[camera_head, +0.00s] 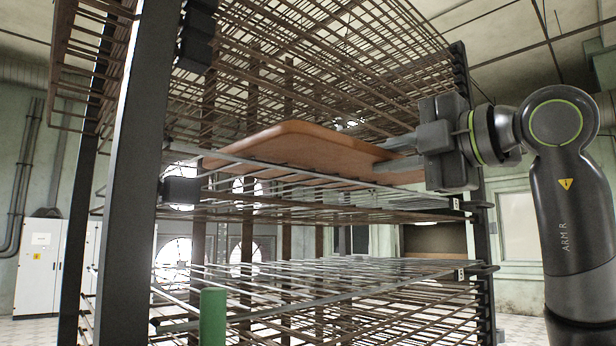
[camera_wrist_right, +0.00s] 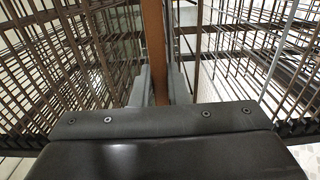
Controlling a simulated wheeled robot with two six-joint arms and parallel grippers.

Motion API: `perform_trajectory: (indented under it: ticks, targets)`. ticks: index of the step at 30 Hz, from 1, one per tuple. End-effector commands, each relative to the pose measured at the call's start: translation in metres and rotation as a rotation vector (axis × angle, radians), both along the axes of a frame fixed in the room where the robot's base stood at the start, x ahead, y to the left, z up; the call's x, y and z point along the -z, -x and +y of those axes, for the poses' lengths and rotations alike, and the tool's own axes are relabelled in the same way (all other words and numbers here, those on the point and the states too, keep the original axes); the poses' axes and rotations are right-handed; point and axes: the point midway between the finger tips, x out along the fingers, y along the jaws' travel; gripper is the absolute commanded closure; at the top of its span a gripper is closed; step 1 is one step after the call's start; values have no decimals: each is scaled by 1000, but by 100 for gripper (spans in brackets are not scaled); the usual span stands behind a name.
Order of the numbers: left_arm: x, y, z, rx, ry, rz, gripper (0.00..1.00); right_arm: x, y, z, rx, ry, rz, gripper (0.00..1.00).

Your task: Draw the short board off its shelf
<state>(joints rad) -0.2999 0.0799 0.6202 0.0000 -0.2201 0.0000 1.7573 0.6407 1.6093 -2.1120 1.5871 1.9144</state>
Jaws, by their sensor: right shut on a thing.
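The short board (camera_head: 300,148) is a curved brown wooden board lying on a wire shelf (camera_head: 300,176) in the upper part of the rack. In the right wrist view the board (camera_wrist_right: 154,50) shows edge-on between the two fingers of the right gripper (camera_wrist_right: 160,88). The board's far end is partly hidden among the rack's bars. My left gripper is not in view.
The rack has dark uprights (camera_head: 143,180) and several wire shelves close above and below the board. A lower wire shelf (camera_head: 330,275) looks empty. A green post (camera_head: 213,318) stands at the front bottom. A white cabinet (camera_head: 42,265) stands at the far left.

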Motion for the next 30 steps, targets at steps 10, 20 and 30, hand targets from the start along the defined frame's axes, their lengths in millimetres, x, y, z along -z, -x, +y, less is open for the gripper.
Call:
perform_trajectory:
  ticks: [10,20,30]
  targets:
    - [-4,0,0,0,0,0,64,-6,0,0,0,0,-2,100]
    - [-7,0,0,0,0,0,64,-11,0,0,0,-2,-4,100]
    - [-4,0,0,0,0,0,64,-11,4,-3,1,-2,-5,100]
